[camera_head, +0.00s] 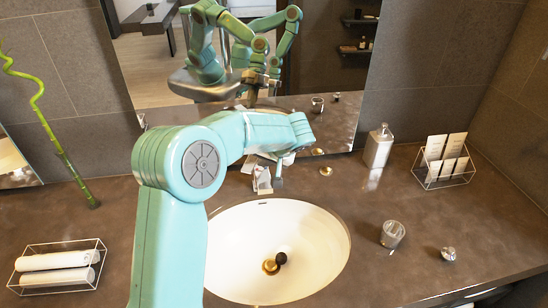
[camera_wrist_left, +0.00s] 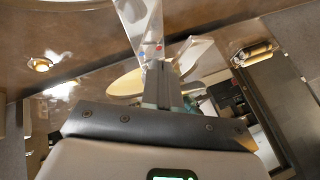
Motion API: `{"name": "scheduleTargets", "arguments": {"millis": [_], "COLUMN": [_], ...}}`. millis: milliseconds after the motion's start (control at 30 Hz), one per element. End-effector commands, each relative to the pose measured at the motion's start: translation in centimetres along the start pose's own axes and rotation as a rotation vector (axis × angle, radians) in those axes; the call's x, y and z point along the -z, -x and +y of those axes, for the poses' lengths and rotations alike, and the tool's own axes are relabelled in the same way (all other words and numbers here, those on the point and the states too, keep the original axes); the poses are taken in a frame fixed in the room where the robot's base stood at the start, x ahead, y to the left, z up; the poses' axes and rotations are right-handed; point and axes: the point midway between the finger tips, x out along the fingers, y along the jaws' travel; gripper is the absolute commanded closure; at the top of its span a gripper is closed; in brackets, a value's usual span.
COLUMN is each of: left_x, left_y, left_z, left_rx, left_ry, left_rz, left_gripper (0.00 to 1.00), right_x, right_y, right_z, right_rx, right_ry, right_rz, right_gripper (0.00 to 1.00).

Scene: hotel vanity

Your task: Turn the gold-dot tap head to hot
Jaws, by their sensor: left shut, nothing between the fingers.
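A pale tap (camera_head: 262,181) stands behind the white basin (camera_head: 225,250), partly hidden by my left arm. In the left wrist view the pale tap piece (camera_wrist_left: 131,18) carries a red and a blue mark. I cannot make out a gold dot on it. My left gripper (camera_head: 278,184) points down just right of the tap. It is shut and empty; its fingers (camera_wrist_left: 163,88) reach up to the tap piece in the left wrist view. I cannot tell whether they touch it. A small gold round fitting (camera_head: 326,171) sits on the counter to the right. My right gripper is out of view.
A soap bottle (camera_head: 378,147) and a wire rack of cards (camera_head: 430,178) stand at right. A metal cup (camera_head: 392,234) and a small knob (camera_head: 448,253) are right of the basin. A towel rack (camera_head: 15,280) and a green stalk (camera_head: 60,148) are at left. A mirror (camera_head: 345,60) stands behind.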

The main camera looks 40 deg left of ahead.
Motion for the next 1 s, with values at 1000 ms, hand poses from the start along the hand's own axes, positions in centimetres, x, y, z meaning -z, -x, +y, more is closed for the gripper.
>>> {"name": "scheduleTargets", "arguments": {"millis": [1000], "left_x": [-0.8], "left_y": [-0.7], "left_z": [-2.2], "left_rx": [-0.058], "left_ry": [-0.109], "left_rz": [0.057], "left_gripper": [1.00], "right_x": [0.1], "right_y": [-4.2], "right_z": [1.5], "right_rx": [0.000], "right_ry": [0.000], "right_rz": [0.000], "right_gripper": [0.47]}}
